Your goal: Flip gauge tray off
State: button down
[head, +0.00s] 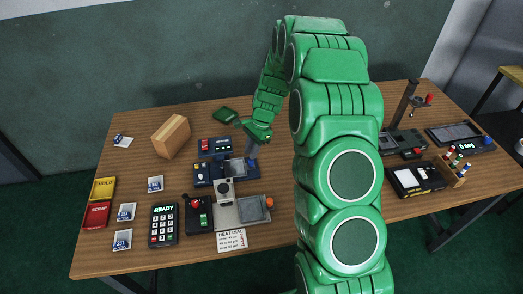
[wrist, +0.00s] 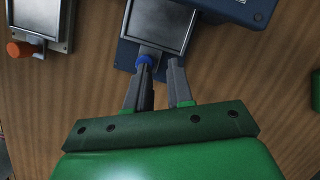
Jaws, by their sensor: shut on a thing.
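A silver-framed tray with a dark face (wrist: 160,24) sits on a dark blue device (wrist: 205,45) in the wrist view. A blue knob (wrist: 144,60) is at the tray's near edge. My gripper (wrist: 159,66) is shut at this edge, with the blue knob at its left fingertip. The fingertips stand slightly apart, and what lies between them is hard to make out. The tray's tilt is not clear.
A second tray with an orange knob (wrist: 20,49) is close by on the left. A bottle rack (head: 455,168) and a dark tray unit (head: 460,137) stand right. My arm hides the table's middle right.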

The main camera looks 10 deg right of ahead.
aim_at(241, 167)
jog(key=a, duration=0.2)
jog(key=s+a, duration=0.1)
jog(key=shift+s+f, duration=0.1)
jog(key=shift+f, duration=0.25)
jog(key=shift+d+f+g, duration=0.15)
jog(key=shift+g, duration=0.15)
jog(key=shift+d, duration=0.35)
jog(key=w+d, duration=0.1)
jog(key=w+d+r, duration=0.1)
jog(key=d, duration=0.1)
jog(key=shift+w+d, duration=0.15)
jog(key=shift+w, duration=0.1)
jog(key=v, duration=0.9)
jog(key=shift+r, duration=0.45)
jog(key=shift+s, duration=0.15)
